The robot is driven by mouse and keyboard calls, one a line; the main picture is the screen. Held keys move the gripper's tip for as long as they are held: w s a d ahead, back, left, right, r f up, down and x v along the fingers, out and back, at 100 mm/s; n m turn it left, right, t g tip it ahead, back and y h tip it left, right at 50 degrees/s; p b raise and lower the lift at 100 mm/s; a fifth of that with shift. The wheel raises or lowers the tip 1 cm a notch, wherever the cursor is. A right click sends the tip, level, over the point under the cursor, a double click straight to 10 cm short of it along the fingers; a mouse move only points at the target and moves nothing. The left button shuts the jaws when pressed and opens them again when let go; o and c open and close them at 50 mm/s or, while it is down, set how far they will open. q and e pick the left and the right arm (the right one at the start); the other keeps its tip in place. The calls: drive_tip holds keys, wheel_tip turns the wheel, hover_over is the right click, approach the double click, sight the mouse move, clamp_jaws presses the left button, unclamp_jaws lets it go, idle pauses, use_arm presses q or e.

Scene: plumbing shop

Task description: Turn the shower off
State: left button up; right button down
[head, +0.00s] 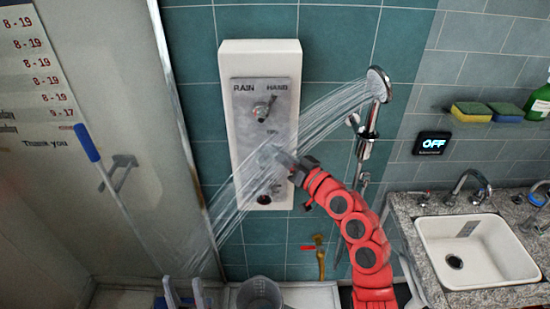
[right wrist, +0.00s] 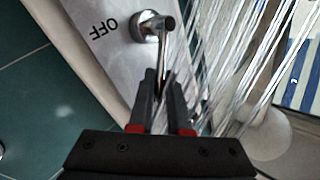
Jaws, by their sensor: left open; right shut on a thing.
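The white shower panel (head: 262,52) is on the teal tiled wall, with a metal plate marked RAIN and HAND around an upper knob (head: 262,110). Water sprays left from the hand shower (head: 378,84) across the panel. My right gripper (head: 289,162) is at the lower part of the plate. In the right wrist view, my right gripper (right wrist: 163,78) is shut on the chrome lever (right wrist: 164,42), beside the upside-down word OFF. The water and gripper partly hide the lever in the head view.
A sink (head: 480,245) in a stone counter is at the right. A grey jug (head: 259,293) stands below the panel. A glass screen is at the left.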

wheel_tip(320, 180, down, 5)
drive_tip(key=d+m+t+h+b, duration=0.2)
drive_tip(key=m+t+b, duration=0.7)
drive_tip(key=b, duration=1.2)
drive_tip(key=shift+d+f+m, duration=0.2)
drive_tip(key=shift+d+m, duration=0.15)
drive_tip(key=shift+m, duration=1.75)
drive_tip(key=c, duration=0.9)
unclamp_jaws()
drive_tip(key=shift+o, duration=0.2)
drive_tip(key=b+v, duration=0.3)
drive_tip(key=v, duration=1.4)
drive_tip(key=shift+s+b, duration=0.3)
drive_tip(key=shift+b, duration=0.1)
